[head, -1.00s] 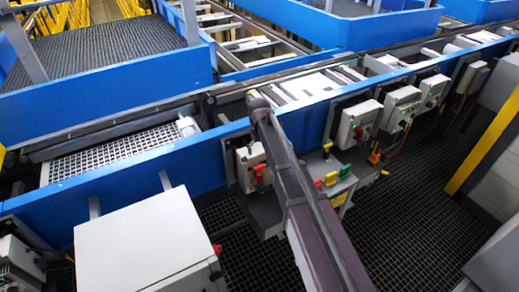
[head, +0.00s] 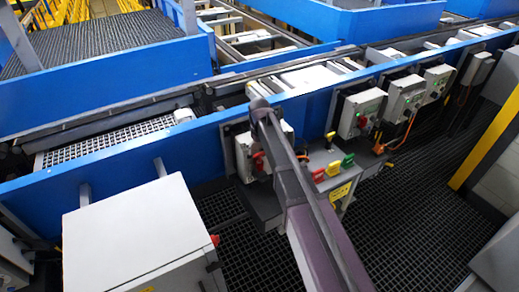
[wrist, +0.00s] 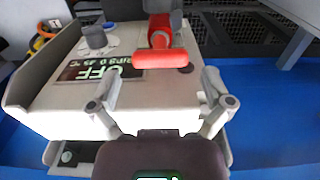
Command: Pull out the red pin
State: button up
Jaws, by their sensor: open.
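The red pin (wrist: 160,48) has a T-shaped handle and sits on the face of a pale grey control box (wrist: 125,108) in the wrist view. Beside it are a grey knob (wrist: 95,37) and a dark display (wrist: 98,69) reading OFF. My gripper (wrist: 161,102) is open and empty, its fingers spread below the handle in the picture and apart from it. In the head view, a red part (head: 259,162) shows on the box beside my arm, and my gripper is hidden there.
A blue conveyor side wall (head: 130,163) runs behind the box. To the right, a small stand bears red (head: 318,175), yellow (head: 334,168) and green (head: 348,160) pieces. More grey control boxes (head: 405,95) line the wall. A white cabinet (head: 135,235) stands at front left.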

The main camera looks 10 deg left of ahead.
jog(key=shift+f+b, duration=1.05)
jog(key=shift+f, duration=0.25)
jog(key=c, duration=1)
jog(key=shift+o, duration=0.2)
jog(key=shift+r+p, duration=3.05)
jog(key=shift+r+p, duration=1.85)
